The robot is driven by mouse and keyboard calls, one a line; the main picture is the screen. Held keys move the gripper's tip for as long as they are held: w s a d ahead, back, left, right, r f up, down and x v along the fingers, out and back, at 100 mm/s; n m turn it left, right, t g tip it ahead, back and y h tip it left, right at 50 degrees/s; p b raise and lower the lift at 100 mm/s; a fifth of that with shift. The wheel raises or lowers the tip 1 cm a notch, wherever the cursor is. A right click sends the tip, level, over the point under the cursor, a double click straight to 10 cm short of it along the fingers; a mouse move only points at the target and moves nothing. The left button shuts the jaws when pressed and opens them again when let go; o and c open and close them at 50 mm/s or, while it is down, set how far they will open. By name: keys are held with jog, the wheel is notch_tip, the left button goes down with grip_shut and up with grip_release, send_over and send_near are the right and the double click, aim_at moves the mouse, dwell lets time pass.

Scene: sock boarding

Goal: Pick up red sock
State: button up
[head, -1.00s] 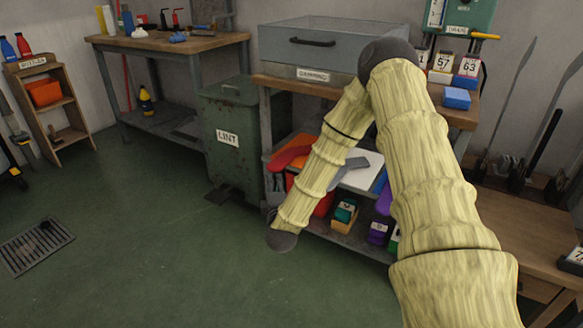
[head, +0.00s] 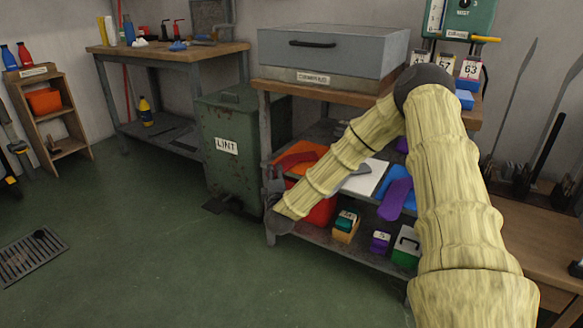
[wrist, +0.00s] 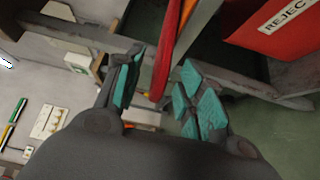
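The red sock (head: 296,159) lies on the middle shelf of the rack at its left end, over an orange board (head: 308,149). In the wrist view the red sock (wrist: 167,50) shows as a narrow red strip between the two fingers. My gripper (head: 272,178) is at the left end of the rack, fingers pointing up beside the shelf edge. In the wrist view my gripper (wrist: 164,56) is open, with teal pads apart on either side of the sock. I cannot tell whether a pad touches it.
A purple sock (head: 395,198) hangs from the shelf's front, near a white board (head: 365,176) and a grey sock (head: 354,169). The red REJECT bin (wrist: 280,25) is close to my gripper. The LINT bin (head: 228,165) stands left. Floor in front is clear.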

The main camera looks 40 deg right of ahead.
aim_at(288, 162)
jog(key=shift+b+x, duration=0.55)
jog(key=shift+x, duration=0.8)
grip_shut()
jog(key=shift+r, duration=0.1)
